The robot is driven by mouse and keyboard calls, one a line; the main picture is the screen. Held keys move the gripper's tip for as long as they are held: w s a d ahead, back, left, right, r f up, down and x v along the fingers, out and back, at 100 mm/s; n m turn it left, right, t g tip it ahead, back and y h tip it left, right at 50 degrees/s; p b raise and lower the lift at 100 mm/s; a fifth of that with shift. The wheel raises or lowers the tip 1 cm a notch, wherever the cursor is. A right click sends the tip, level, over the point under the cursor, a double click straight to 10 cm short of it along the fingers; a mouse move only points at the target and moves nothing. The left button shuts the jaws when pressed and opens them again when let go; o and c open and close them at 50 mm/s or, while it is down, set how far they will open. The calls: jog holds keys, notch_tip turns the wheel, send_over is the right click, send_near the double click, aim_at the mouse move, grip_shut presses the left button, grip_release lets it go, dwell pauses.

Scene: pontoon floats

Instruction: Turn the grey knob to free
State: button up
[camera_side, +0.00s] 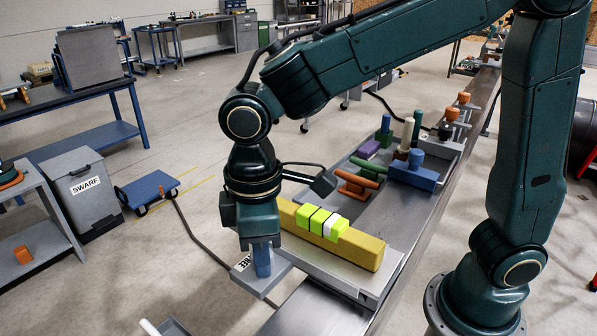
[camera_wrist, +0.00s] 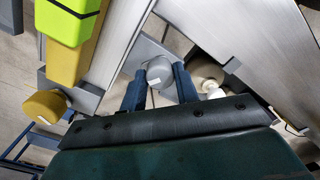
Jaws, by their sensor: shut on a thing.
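The grey knob (camera_wrist: 159,70) shows in the wrist view, with a small white mark on its top. My gripper (camera_wrist: 160,90) has its two blue fingers on either side of the knob, closed on it. In the side view my gripper (camera_side: 262,268) points straight down over a grey plate (camera_side: 268,282) at the near end of the rail. A white label (camera_side: 243,262), partly hidden and ending in "EE", lies on that plate beside the fingers. In the side view the fingers hide the knob. Which way the knob points is not clear.
A mustard-yellow bar (camera_side: 358,250) with lime and white blocks (camera_side: 322,222) stands close beside my gripper. A mustard knob (camera_wrist: 44,104) and a whitish knob (camera_wrist: 207,76) flank it in the wrist view. Farther along the rail are an orange-handled part (camera_side: 355,186) and a blue block (camera_side: 414,173).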

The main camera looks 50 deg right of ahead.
jog(key=n, duration=0.7)
dwell(0.5)
jog(key=o, duration=1)
jog(key=shift+c, duration=0.2)
jog(key=shift+r, duration=0.15)
notch_tip(320, 180, up, 14)
jog(key=shift+f, duration=0.2)
